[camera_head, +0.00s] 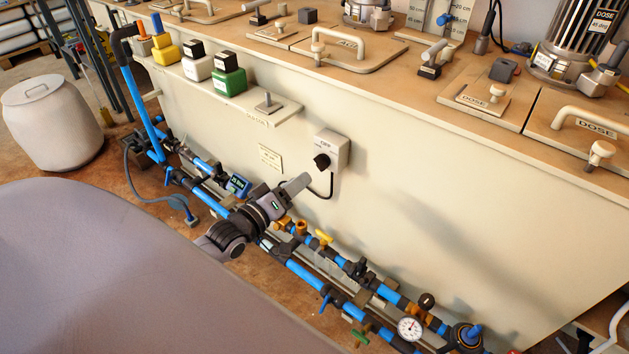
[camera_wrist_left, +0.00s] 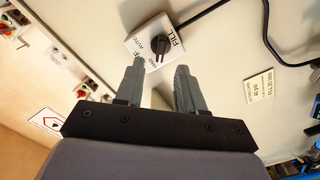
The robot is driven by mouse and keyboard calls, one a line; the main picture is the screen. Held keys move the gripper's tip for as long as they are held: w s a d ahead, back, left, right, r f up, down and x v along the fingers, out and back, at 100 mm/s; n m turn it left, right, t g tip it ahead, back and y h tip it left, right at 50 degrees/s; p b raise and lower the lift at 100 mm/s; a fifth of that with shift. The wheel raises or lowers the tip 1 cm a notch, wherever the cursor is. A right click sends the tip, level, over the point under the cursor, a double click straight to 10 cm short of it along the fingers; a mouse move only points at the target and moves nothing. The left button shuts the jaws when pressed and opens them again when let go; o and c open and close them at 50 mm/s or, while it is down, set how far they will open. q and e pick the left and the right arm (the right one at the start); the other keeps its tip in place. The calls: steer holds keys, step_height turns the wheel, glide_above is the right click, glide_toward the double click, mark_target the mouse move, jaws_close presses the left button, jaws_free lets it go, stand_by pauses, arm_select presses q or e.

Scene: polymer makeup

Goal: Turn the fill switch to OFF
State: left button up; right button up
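The fill switch is a small white box (camera_head: 334,148) on the pale tank wall, with a black round knob (camera_head: 322,161) and a cable below. In the left wrist view the knob (camera_wrist_left: 159,48) sits on the plate marked FILL (camera_wrist_left: 172,43), beyond the fingertips. Which mark the knob points at is too small to tell. My left gripper (camera_head: 303,182) is just below and left of the knob in the head view. The wrist view shows its two grey fingers (camera_wrist_left: 158,72) apart, with nothing between them, pointing toward the knob. My right gripper is not in view.
Blue pipes (camera_head: 305,273) with valves and a gauge (camera_head: 409,328) run low along the tank. A shelf (camera_head: 255,112) with coloured bottles is above left. A paper label (camera_head: 270,158) is left of the switch. The wall right of the switch is clear.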

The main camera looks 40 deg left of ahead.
mark_target(316, 164)
arm_select(q)
steer(key=shift+n, duration=0.3)
steer(key=w+b, duration=0.1)
steer(key=w, duration=0.5)
steer(key=shift+a, duration=0.1)
steer(key=shift+w+b, duration=0.4)
steer(key=shift+w, duration=0.4)
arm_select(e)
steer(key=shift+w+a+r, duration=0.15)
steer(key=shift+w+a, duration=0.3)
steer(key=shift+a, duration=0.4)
arm_select(q)
jaws_close()
